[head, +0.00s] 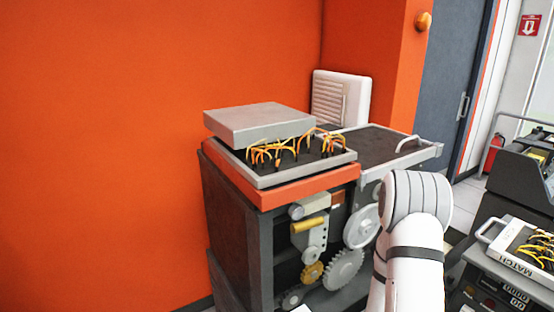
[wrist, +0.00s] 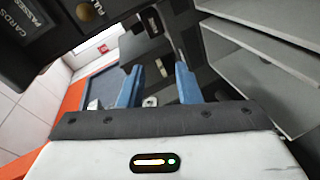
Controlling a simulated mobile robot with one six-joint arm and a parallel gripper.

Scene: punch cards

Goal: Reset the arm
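My white arm (head: 412,240) rises at the lower right of the head view, bent at a rounded, grey-banded joint. My gripper is not visible in that view. In the wrist view my gripper (wrist: 156,72) shows two blue fingers standing well apart, with nothing held between them. A dark machine panel lettered "CARDS PASSED" (wrist: 32,25) fills the upper left of the wrist view, close to the gripper. Grey shelf-like plates (wrist: 265,55) are at the right.
An orange-and-dark machine (head: 240,220) with exposed gears, yellow cables and a raised grey lid (head: 258,122) stands left of my arm. A "MATCH" tray (head: 515,266) of cables is at the right. An orange wall (head: 120,130) is behind.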

